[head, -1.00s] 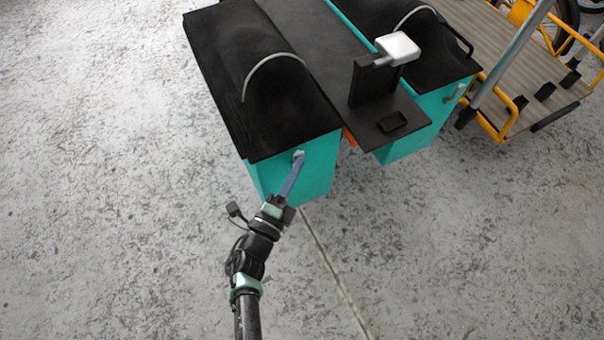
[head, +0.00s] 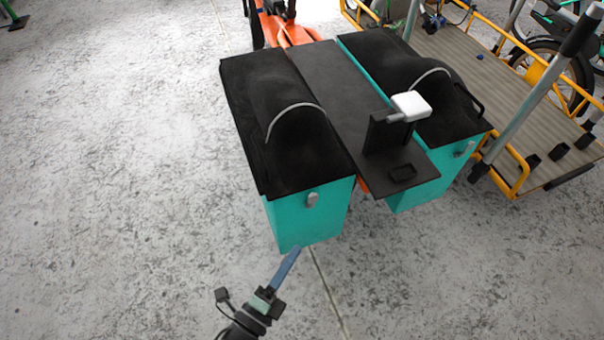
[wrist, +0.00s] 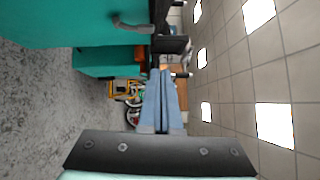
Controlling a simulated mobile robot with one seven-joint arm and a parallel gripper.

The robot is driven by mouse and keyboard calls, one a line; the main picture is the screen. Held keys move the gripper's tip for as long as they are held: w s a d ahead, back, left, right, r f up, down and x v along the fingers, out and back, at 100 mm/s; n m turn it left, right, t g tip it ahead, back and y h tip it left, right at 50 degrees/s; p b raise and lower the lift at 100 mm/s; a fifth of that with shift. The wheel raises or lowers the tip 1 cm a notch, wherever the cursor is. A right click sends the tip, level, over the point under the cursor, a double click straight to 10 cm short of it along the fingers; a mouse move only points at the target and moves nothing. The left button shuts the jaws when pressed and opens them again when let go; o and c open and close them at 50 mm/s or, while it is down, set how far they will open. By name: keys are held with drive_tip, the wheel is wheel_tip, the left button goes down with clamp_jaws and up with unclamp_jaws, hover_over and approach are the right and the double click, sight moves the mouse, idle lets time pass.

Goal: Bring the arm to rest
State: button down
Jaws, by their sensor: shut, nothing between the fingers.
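My gripper (head: 287,266) is at the lower middle of the head view, its blue fingers pointing up and to the right. It is shut and empty. The fingertips are just in front of the lower part of the left teal pannier box (head: 310,222); I cannot tell the exact gap. In the wrist view the shut blue fingers (wrist: 162,100) point away, with a teal box (wrist: 60,22) and its grey latch at the upper left.
A cargo bike carries two teal boxes with black covers and a black rack (head: 335,90) between them. A white lamp (head: 411,105) stands at its rear. A yellow-framed cargo bike (head: 465,75) is at the right. The concrete floor (head: 110,180) at left is clear.

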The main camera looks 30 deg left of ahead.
drive_tip(key=shift+s, duration=0.3)
drive_tip(key=w+d+r+m+g+h, duration=0.1)
drive_tip(key=w+d+r+m+h, duration=0.2)
drive_tip(key=w+r+m, duration=0.55)
drive_tip(key=w+d+r+m+g+h, duration=0.1)
drive_tip(key=w+d+r+m+h, duration=0.35)
drive_tip(key=m, duration=0.75)
drive_tip(key=w+d+r+m+t+y, duration=0.15)
drive_tip(key=w+r+m, duration=0.25)
drive_tip(key=r+m, duration=0.65)
drive_tip(key=w+d+r+m+y, duration=0.1)
drive_tip(key=w+d+r+m, duration=0.25)
drive_tip(key=r+m, duration=0.65)
drive_tip(key=s+d+r+m+t+y, duration=0.1)
drive_tip(key=s+r+m+t, duration=0.15)
drive_tip(key=r, duration=0.85)
drive_tip(key=s+d+r+m+t+y, duration=0.15)
drive_tip(key=r+m, duration=0.25)
drive_tip(key=r, duration=0.6)
drive_tip(key=s+d+r+m+t+y, duration=0.25)
drive_tip(key=s+r+m+t, duration=0.3)
drive_tip(key=s+r, duration=0.8)
wheel_tip(320, 180, up, 24)
drive_tip(key=w+p, duration=0.1)
drive_tip(key=p, duration=2.3)
drive_tip(key=shift+w+a, duration=0.3)
drive_tip(key=shift+a, duration=0.15)
